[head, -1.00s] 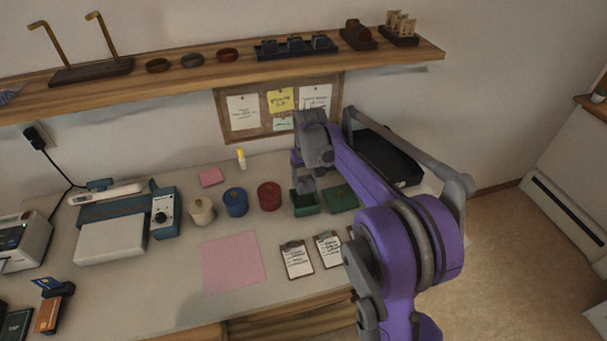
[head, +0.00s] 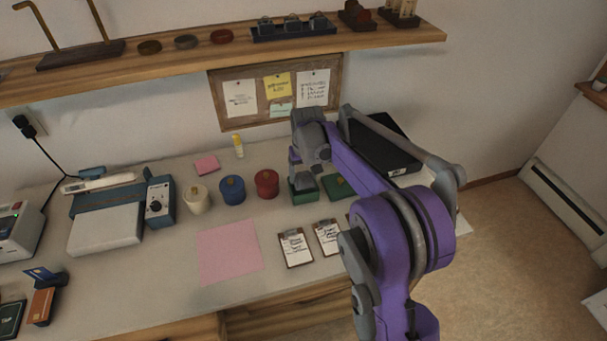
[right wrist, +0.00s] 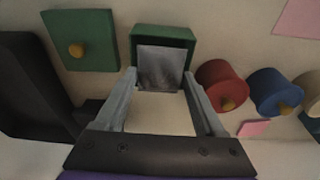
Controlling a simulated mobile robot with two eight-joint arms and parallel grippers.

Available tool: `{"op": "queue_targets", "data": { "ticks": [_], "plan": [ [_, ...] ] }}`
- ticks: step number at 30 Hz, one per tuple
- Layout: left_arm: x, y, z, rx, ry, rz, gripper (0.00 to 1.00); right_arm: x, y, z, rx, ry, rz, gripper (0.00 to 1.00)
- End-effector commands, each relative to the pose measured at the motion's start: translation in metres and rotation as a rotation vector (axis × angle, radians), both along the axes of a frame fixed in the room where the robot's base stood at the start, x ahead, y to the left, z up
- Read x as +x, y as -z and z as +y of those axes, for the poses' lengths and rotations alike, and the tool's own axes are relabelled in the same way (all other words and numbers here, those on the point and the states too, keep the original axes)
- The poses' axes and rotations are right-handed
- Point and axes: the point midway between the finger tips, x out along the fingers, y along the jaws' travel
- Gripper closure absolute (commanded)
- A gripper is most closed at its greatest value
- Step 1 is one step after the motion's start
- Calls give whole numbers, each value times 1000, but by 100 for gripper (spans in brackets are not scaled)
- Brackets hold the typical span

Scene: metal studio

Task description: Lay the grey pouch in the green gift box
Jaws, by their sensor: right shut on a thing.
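The green gift box (head: 304,197) stands open on the bench, below my right gripper (head: 303,183) in the head view. It also shows at the top of the right wrist view (right wrist: 164,31). My right gripper (right wrist: 161,78) is shut on the grey pouch (right wrist: 161,66), a flat grey piece between its fingertips. The pouch overlaps the box opening in the wrist view; whether it touches the floor of the box I cannot tell. In the head view the gripper hides the pouch. My left gripper is out of view.
A green lid with a yellow knob (right wrist: 80,41) lies beside the box. Red (head: 266,184), blue (head: 232,191) and cream (head: 196,199) round boxes stand to the left. A black tray (head: 384,150) is behind right. Clipboards (head: 295,248) lie in front. A shelf (head: 200,66) runs above.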

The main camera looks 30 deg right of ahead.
Motion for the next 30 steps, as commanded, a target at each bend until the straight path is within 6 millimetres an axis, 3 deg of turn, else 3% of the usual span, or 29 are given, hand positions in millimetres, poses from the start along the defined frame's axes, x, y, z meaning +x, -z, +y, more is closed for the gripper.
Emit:
{"op": "queue_targets", "data": {
  "ticks": [30],
  "plan": [
    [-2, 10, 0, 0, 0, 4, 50, 0, 14, 0, 0, 0, 0, 82]
  ]
}}
